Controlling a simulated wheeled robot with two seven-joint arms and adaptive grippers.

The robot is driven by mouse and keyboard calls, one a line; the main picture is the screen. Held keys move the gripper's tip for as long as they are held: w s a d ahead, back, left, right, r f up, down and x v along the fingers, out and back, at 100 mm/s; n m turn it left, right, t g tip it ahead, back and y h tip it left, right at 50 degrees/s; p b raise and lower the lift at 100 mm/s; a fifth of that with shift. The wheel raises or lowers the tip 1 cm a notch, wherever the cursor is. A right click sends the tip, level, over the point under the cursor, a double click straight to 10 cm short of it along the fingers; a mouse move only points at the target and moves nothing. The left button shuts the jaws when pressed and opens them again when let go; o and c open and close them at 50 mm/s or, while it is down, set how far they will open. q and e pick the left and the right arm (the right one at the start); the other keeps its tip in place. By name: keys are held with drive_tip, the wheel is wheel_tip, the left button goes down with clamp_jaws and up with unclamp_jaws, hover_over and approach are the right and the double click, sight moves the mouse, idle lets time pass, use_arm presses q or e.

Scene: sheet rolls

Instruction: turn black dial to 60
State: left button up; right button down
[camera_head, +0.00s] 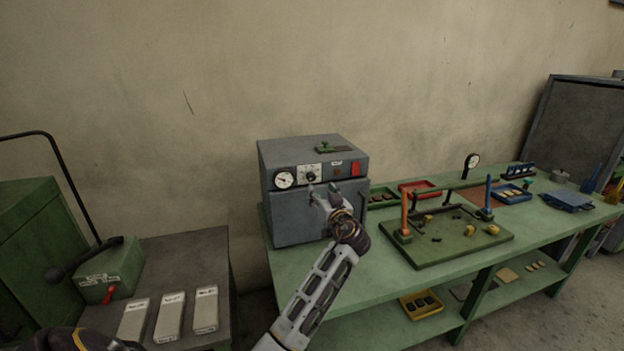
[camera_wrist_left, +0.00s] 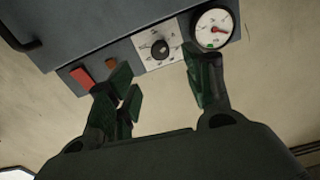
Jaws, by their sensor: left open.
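The black dial (camera_head: 311,176) sits on a white scale plate on the front of a grey box (camera_head: 300,220). The dial also shows in the left wrist view (camera_wrist_left: 160,48), where the picture is turned upside down. Its setting is too small to read. My left gripper (camera_head: 318,190) is in front of the box, just below the dial in the head view. In the left wrist view its green-black fingers (camera_wrist_left: 158,78) are spread and empty. The dial shows beyond the gap between them, and the fingers look apart from it. My right gripper is not in view.
A round gauge (camera_head: 284,180) is left of the dial; a red switch (camera_head: 355,168) is to its right. The box stands on a green bench (camera_head: 390,285). A green fixture board (camera_head: 455,250) with posts lies right of it. A side table (camera_head: 190,250) holds labelled blocks.

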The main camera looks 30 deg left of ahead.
sight(312, 179)
use_arm(q)
drive_tip(key=p+x, duration=0.1)
drive_tip(key=x, duration=0.8)
drive_tip(key=shift+w+a+p, duration=0.15)
drive_tip(key=shift+p, duration=0.25)
drive_tip(key=shift+w+a, duration=0.35)
drive_tip(key=shift+a, duration=0.05)
drive_tip(key=shift+w+a, duration=0.2)
drive_tip(key=shift+a, duration=0.05)
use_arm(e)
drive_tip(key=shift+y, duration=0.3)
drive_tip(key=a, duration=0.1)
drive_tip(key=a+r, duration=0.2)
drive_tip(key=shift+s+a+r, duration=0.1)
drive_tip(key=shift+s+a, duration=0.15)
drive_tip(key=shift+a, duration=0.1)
use_arm(q)
drive_tip(key=shift+c, duration=0.3)
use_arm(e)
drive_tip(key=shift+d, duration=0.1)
use_arm(q)
drive_tip(key=c, duration=1)
drive_tip(key=shift+o, duration=0.2)
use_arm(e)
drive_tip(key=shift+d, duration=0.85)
